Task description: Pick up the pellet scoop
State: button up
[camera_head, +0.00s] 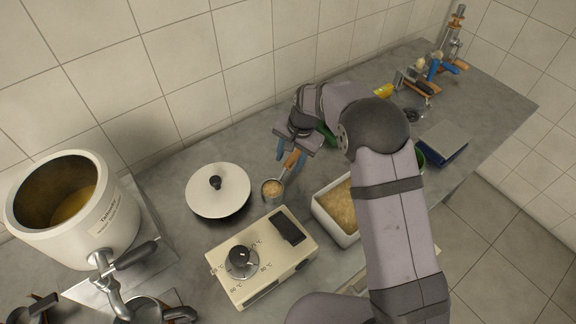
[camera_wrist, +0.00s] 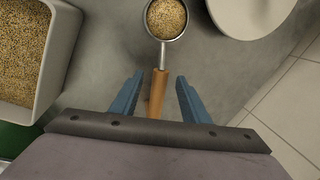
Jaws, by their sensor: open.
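The pellet scoop (camera_head: 272,187) is a small round metal cup full of tan pellets with a wooden handle. It rests on the grey counter, to the right of the white lid in the head view. In the wrist view the scoop (camera_wrist: 166,18) is at the top, its wooden handle (camera_wrist: 157,92) pointing down toward me. My gripper (camera_head: 284,153) is open, with blue fingers. In the wrist view my gripper (camera_wrist: 158,80) has one finger on each side of the handle, with a visible gap on both sides. Whether the fingers are level with the handle I cannot tell.
A white tub of pellets (camera_head: 322,207) stands right of the scoop, partly hidden by my arm. A white lid (camera_head: 217,187) lies left. A cream control box (camera_head: 262,262) is in front, and a honey tank (camera_head: 42,222) stands far left. The tiled wall (camera_head: 205,75) is behind.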

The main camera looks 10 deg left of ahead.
aim_at(289, 162)
jog(key=shift+w+a+f+p, duration=0.15)
jog(key=shift+f+p, duration=0.1)
jog(key=shift+f, duration=0.6)
jog(key=shift+a+f+p, duration=0.15)
jog(key=shift+f+p, duration=0.05)
jog(key=shift+f, duration=0.6)
grip_shut()
jog(key=shift+r, duration=0.1)
